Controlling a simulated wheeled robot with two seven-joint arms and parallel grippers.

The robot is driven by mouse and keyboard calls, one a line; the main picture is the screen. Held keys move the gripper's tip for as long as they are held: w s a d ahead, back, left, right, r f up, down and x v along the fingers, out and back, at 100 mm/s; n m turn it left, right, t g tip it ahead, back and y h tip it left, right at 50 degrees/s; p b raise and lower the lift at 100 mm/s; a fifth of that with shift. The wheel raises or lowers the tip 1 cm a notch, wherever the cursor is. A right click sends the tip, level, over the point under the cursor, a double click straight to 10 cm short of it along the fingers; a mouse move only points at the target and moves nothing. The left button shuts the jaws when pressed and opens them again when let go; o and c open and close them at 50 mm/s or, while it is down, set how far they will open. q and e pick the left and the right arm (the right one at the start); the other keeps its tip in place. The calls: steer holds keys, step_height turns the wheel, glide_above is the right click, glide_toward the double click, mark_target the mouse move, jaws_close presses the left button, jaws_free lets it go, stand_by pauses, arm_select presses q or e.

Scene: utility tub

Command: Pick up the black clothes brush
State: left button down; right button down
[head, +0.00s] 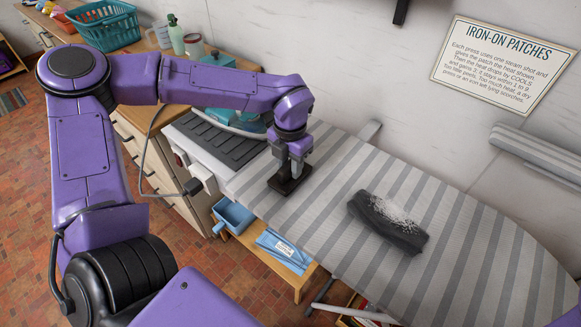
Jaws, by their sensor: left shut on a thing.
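The black clothes brush (284,187) is a small dark block at the left part of the striped ironing board (330,196). My left gripper (290,172) comes down on it from above and is shut on it. The fingers hide part of its top. I cannot tell whether its underside touches the board or is just above it. My right gripper is not in view.
A dark grey folded cloth (389,224) with white fluff lies mid-board. A teal iron (235,118) stands behind my left forearm by a black ribbed rest (215,139). The board's right end is clear.

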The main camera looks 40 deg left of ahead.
arm_select(q)
step_height(320, 180, up, 2)
steer(key=shift+w+r, duration=0.1)
steer(key=shift+r, duration=0.15)
steer(key=s+d+r+b, duration=0.3)
steer(key=s+d+r, duration=0.4)
steer(key=s+r, duration=0.3)
steer(key=shift+s+d+r+b, duration=0.15)
steer(key=shift+s+d+b, duration=0.25)
steer(key=shift+s, duration=0.55)
